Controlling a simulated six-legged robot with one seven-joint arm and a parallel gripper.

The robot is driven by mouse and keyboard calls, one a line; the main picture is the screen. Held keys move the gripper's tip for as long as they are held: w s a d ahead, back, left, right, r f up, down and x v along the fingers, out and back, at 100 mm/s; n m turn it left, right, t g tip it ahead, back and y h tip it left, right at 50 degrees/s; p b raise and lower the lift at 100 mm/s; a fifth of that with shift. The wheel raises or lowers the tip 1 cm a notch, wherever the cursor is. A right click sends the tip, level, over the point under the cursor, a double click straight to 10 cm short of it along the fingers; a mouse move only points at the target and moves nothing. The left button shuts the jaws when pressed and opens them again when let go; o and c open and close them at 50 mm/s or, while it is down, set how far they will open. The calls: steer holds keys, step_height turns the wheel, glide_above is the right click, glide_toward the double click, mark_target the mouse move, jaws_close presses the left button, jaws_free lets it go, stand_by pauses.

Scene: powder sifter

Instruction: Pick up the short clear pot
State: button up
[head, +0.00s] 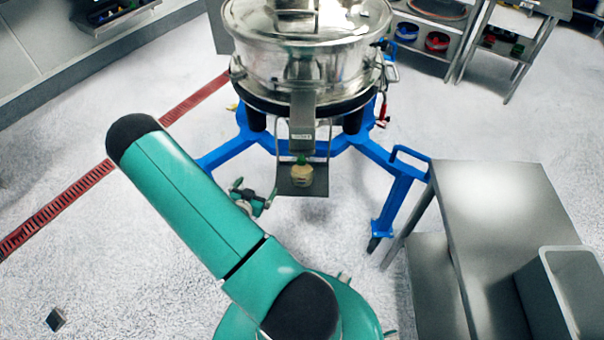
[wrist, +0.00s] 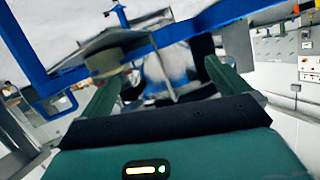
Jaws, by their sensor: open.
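The short clear pot (head: 302,174) has yellowish contents and a green part on top. It stands on a small metal shelf (head: 301,189) under the sifter's spout. In the wrist view, a tan, round-bottomed shape that looks like the pot (wrist: 103,62) shows at the left finger's tip, under the tilted shelf plate. My gripper (head: 256,199) is left of the pot and slightly nearer to me, apart from it in the head view. In the wrist view, the two fingers of my gripper (wrist: 160,80) are spread, with no pot between them.
The steel sifter (head: 300,50) stands on a blue wheeled frame (head: 400,195) that surrounds the shelf. A steel table (head: 495,195) with a grey bin (head: 570,290) is at right. A red floor drain (head: 60,205) crosses the open floor at left.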

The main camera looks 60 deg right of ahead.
steer(key=s+d+f+h, duration=0.2)
steer(key=s+f+h, duration=0.15)
steer(key=s, duration=0.75)
glide_toward(303, 170)
steer(key=shift+n+g+h, duration=0.25)
steer(key=shift+n+g, duration=0.15)
steer(key=d+r, duration=0.1)
steer(key=d, duration=0.1)
steer(key=d+r, duration=0.1)
steer(key=d, duration=0.1)
steer(key=d+r, duration=0.2)
steer(key=shift+d, duration=0.3)
steer(key=c, duration=1.2)
steer(key=shift+o, duration=0.2)
steer(key=shift+r, duration=0.15)
